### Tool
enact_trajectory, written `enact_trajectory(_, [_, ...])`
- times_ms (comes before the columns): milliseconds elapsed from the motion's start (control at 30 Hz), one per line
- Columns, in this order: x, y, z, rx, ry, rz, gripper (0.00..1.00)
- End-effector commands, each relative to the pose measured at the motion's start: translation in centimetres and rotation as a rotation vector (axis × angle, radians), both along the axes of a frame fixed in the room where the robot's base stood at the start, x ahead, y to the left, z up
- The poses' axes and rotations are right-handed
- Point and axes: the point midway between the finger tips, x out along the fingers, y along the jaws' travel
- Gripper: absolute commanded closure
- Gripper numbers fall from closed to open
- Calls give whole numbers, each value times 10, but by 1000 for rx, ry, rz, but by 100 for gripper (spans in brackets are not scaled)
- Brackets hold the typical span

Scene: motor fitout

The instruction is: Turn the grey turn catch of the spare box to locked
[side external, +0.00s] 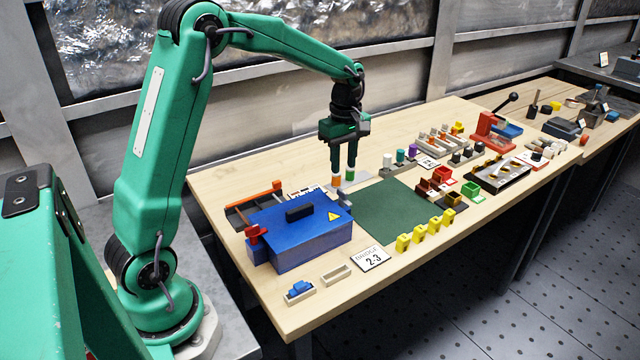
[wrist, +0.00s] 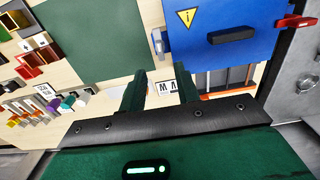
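The blue box (side external: 310,240) with a black handle and a yellow warning triangle stands closed at the near left of the bench. It also shows at the top right of the wrist view (wrist: 260,48). A small grey catch (wrist: 158,41) sits at its left edge in the wrist view, seeming upright; its exact setting is unclear. In the side view I cannot make the catch out clearly. My gripper (side external: 343,176) points down beyond the box's far right corner. In the wrist view its fingers (wrist: 160,72) are apart with nothing between them, near the catch but not touching it.
A red lever (side external: 256,236) sticks out of the box's other end. A tray with an orange bar (side external: 256,195) lies behind the box. A green mat (side external: 385,212) is clear.

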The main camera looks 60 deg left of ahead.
Motion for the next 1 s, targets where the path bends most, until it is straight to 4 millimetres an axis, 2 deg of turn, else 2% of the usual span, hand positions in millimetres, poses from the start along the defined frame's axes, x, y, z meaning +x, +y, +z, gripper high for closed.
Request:
enact_trajectory(267, [-1,0,-21,-1,4,-2,68])
enact_trajectory(633, [0,0,-64,-1,2,-2,68])
enact_trajectory(800, [0,0,-75,0,1,-2,68])
enact_trajectory(1000, [0,0,-77,0,1,-2,68])
